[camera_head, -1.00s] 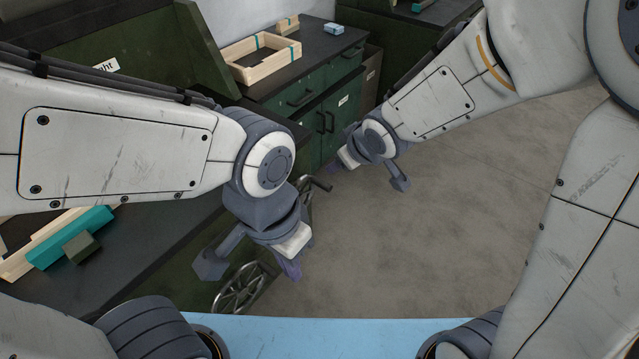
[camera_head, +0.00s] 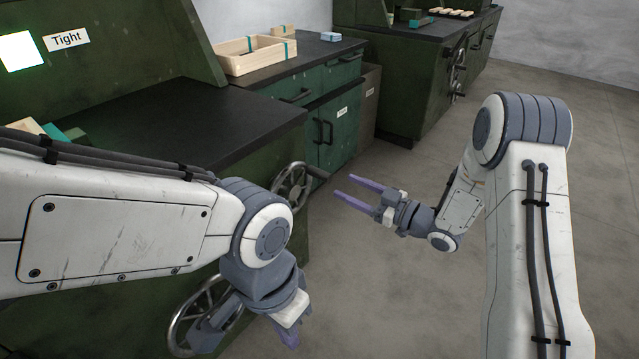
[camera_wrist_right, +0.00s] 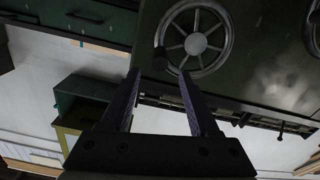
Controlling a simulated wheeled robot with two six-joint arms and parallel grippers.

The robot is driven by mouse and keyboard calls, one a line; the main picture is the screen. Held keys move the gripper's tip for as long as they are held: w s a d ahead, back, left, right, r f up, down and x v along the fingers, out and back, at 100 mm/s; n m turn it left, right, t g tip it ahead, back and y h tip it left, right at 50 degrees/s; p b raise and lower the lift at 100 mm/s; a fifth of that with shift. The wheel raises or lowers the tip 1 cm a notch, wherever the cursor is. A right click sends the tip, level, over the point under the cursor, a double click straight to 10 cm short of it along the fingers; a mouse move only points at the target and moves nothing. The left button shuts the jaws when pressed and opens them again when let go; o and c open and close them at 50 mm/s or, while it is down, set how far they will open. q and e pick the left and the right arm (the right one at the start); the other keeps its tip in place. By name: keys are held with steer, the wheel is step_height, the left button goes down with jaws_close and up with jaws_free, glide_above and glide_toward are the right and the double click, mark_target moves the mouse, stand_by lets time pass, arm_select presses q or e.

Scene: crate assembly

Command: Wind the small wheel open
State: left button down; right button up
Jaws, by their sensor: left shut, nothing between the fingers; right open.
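A spoked handwheel with a crank knob (camera_head: 294,188) is on the front of the green bench, near its right end. In the right wrist view this wheel (camera_wrist_right: 196,43) shows beyond the fingertips, its dark knob at the rim's left. A second spoked wheel (camera_head: 178,325) sits lower and left in the head view, partly hidden by my left arm. My right gripper (camera_head: 343,187) is open and empty, its two purple fingers pointing at the knobbed wheel. A gap between them cannot be judged exactly. My left gripper (camera_head: 290,335) is shut and empty, pointing down beside the lower wheel.
The green bench (camera_head: 170,115) has a dark top and a "Tight" label (camera_head: 66,39) on its back panel. A wooden frame (camera_head: 255,56) lies on the cabinet behind. Another green bench (camera_head: 405,85) stands farther back. The floor at right is open.

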mark_target(320, 175)
steer(key=b+x, duration=0.2)
steer(key=x, duration=0.6)
steer(key=shift+w+a, duration=0.15)
steer(key=shift+a, duration=0.15)
steer(key=shift+w+a+r+b, duration=0.1)
steer(key=shift+w+a+b, duration=0.2)
steer(key=shift+a, duration=0.05)
steer(key=c, duration=1)
